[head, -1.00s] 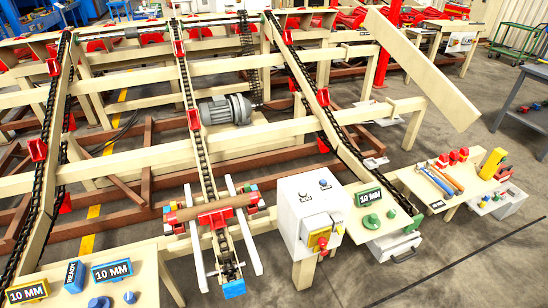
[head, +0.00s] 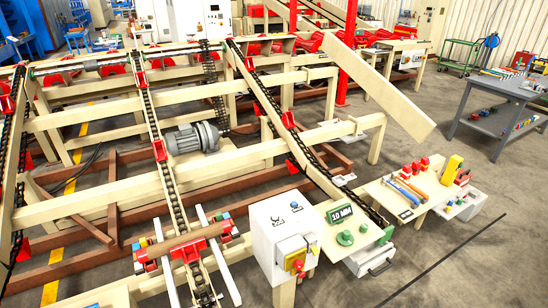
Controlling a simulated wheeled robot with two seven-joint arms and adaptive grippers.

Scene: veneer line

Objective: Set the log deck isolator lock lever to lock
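A white control box (head: 270,245) stands on a cream post at the front of the log deck. Its front carries a yellow panel (head: 290,249) with a red and yellow switch handle (head: 298,264), which looks like the isolator lever. The handle is too small for me to tell its position or read any marking. Neither of my grippers shows in the head view.
A board with green knobs and a "10 MM" sign (head: 340,214) adjoins the box on the right. Further right are a tool board (head: 415,190) and a grey table (head: 490,118). A log (head: 185,241) rests on the chain deck to the left.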

